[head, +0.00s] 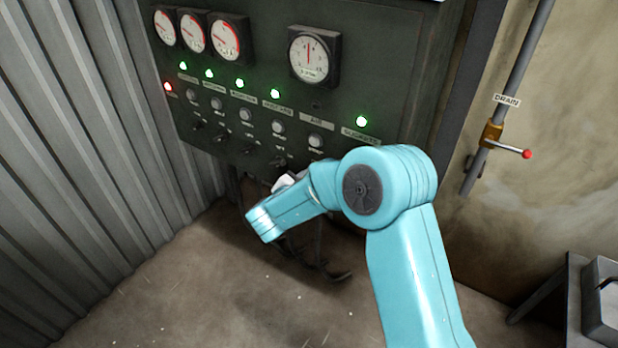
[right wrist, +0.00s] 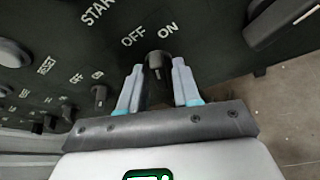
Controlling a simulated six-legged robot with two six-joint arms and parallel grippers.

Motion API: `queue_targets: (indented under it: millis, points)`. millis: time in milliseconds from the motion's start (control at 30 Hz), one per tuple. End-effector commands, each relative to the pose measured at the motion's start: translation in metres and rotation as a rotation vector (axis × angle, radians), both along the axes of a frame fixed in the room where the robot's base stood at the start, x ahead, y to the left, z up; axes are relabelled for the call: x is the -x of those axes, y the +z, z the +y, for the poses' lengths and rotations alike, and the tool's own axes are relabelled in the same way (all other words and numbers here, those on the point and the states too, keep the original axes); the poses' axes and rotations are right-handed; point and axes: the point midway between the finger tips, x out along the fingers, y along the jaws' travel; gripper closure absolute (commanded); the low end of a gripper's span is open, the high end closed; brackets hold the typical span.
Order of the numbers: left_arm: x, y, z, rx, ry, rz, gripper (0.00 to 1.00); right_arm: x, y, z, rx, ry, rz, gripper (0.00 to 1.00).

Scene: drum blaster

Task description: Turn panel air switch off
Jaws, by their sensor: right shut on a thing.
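In the right wrist view, my right gripper (right wrist: 158,70) is shut on a dark rotary switch knob (right wrist: 158,60), with a pale finger on either side. The words OFF and ON are printed on the panel above it, OFF on the left and ON on the right. Which word the knob points at is unclear. In the head view, the dark control panel (head: 262,85) carries gauges, lamps and switches. A label reading AIR (head: 317,120) sits right of centre. My right arm hides the lower right of the panel, the gripped knob and the fingertips. My left gripper is out of view.
Several lamps on the panel are lit green, and one at the left (head: 168,87) is red. A pipe marked DRAIN with a red-tipped valve handle (head: 527,154) is on the right wall. A corrugated wall (head: 70,130) is left. A grey box (head: 602,305) stands lower right.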

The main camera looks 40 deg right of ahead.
Motion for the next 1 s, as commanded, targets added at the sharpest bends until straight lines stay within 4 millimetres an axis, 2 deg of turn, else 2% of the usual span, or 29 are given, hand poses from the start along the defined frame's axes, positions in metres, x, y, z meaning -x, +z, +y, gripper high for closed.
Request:
queue_targets:
  millis: [100,500,1000]
  points:
    - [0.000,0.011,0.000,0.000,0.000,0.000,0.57,-0.001,0.003,0.001,0.037,0.001,0.095,0.98]
    - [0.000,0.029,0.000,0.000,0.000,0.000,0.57,-0.002,0.002,0.001,0.138,0.001,0.334,0.98]
    - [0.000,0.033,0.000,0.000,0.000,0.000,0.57,-0.002,0.000,0.001,0.170,0.001,0.412,0.98]
